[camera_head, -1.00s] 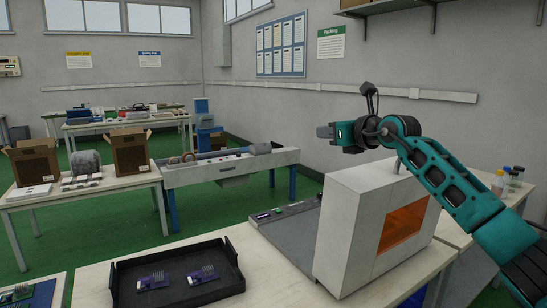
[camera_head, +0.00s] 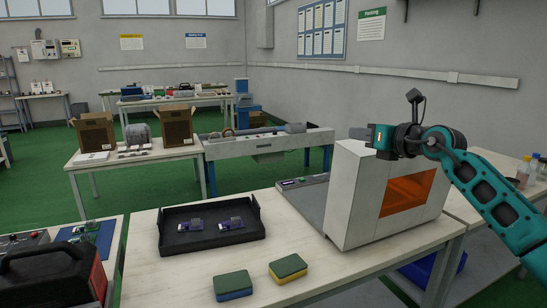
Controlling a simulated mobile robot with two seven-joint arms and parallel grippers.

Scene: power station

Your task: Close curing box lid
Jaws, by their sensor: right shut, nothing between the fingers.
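The curing box is a white box-shaped hood (camera_head: 352,200) with an orange window (camera_head: 408,193), on the right of the near table in the head view. A flat grey base part (camera_head: 308,200) with a dark control strip extends to its left. The hood stands up over the right side of the base; its inside is hidden from here. My right gripper (camera_head: 360,133) is shut and empty, pointing left, just above the hood's top in the picture. I cannot tell whether it touches the hood. My left gripper is not in view.
A black tray (camera_head: 170,246) with two purple circuit boards stands left of the box. Two sponges, one green-blue (camera_head: 233,284) and one green-yellow (camera_head: 288,268), lie at the front. A red and black case (camera_head: 55,275) is at the lower left. Bottles (camera_head: 530,170) stand at the right.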

